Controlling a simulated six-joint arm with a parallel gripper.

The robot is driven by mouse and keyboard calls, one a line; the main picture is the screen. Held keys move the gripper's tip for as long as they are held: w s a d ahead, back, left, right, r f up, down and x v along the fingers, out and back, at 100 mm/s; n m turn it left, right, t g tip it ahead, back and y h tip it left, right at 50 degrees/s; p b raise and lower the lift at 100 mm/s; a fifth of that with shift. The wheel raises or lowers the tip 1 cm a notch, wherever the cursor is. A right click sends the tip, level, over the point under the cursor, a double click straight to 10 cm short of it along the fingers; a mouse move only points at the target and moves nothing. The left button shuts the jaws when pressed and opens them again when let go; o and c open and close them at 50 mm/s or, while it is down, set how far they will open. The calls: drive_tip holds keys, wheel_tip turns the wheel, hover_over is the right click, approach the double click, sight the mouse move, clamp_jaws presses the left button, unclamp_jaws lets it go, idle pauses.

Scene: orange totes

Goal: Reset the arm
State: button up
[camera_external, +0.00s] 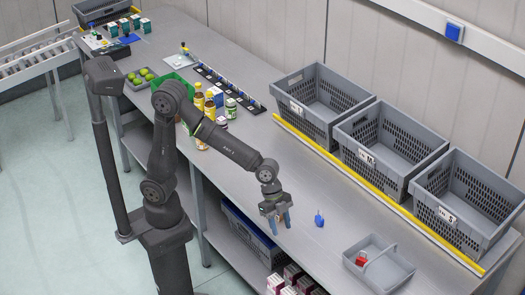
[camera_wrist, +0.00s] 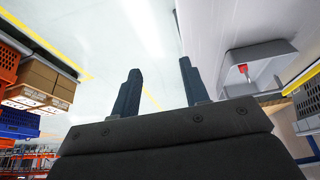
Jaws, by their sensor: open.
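My gripper (camera_external: 280,228) is at the front edge of the grey workbench (camera_external: 255,150), with its fingers pointing down and apart. In the wrist view my gripper (camera_wrist: 159,70) shows two dark fingers spread with nothing between them. My arm reaches over the bench from its column at the left, bent at the elbow.
A small blue item (camera_external: 319,220) lies right of my gripper. Three grey crates (camera_external: 352,131) line the back behind a yellow strip. Bottles (camera_external: 209,107) and a green bin (camera_external: 174,79) stand farther left.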

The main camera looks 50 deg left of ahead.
drive_tip(key=s+d+f, duration=0.2)
drive_tip(key=d, duration=0.3)
drive_tip(key=w+f, duration=0.2)
drive_tip(key=w, duration=0.1)
drive_tip(key=w+a+f, duration=0.1)
drive_tip(key=w+f, duration=0.1)
drive_tip(key=w, duration=0.2)
drive_tip(key=w+f, duration=0.2)
drive_tip(key=w, duration=0.2)
drive_tip(key=shift+w+a+f, duration=0.15)
drive_tip(key=shift+w+a, duration=0.05)
drive_tip(key=shift+a, duration=0.15)
